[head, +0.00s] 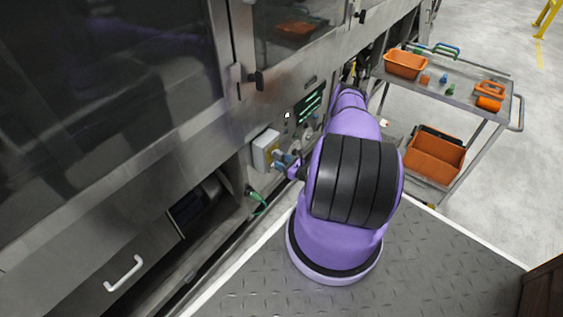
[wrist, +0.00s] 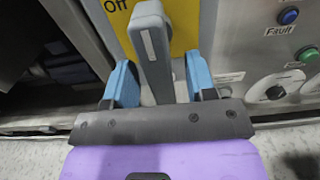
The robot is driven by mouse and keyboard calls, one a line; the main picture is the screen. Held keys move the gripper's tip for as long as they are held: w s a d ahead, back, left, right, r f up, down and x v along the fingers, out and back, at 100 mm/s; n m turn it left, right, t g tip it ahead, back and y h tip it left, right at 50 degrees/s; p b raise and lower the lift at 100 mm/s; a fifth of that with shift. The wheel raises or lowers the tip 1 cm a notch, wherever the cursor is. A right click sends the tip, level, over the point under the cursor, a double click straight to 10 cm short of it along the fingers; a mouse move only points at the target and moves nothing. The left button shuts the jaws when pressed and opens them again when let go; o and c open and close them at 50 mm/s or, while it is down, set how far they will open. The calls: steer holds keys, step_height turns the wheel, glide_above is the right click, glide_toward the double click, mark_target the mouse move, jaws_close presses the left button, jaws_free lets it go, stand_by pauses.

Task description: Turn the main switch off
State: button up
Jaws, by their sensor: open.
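The main switch shows in the wrist view as a grey lever handle (wrist: 153,50) in front of a yellow plate (wrist: 184,22) with an "Off" label at its upper left. The handle stands nearly upright in that picture. My gripper (wrist: 160,65) is open, with one blue finger on each side of the handle. A gap shows at the right finger; I cannot tell whether the left finger touches. In the head view my gripper (head: 284,163) is at the pale switch box (head: 262,150) on the machine front, and the handle is mostly hidden.
A blue "Fault" button (wrist: 288,16), a green button (wrist: 308,55) and a rotary knob (wrist: 275,92) are right of the switch. A cart (head: 462,88) with orange bins stands beyond my arm.

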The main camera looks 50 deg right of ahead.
steer(key=shift+w+a, duration=0.1)
steer(key=shift+w, duration=0.2)
jaws_close()
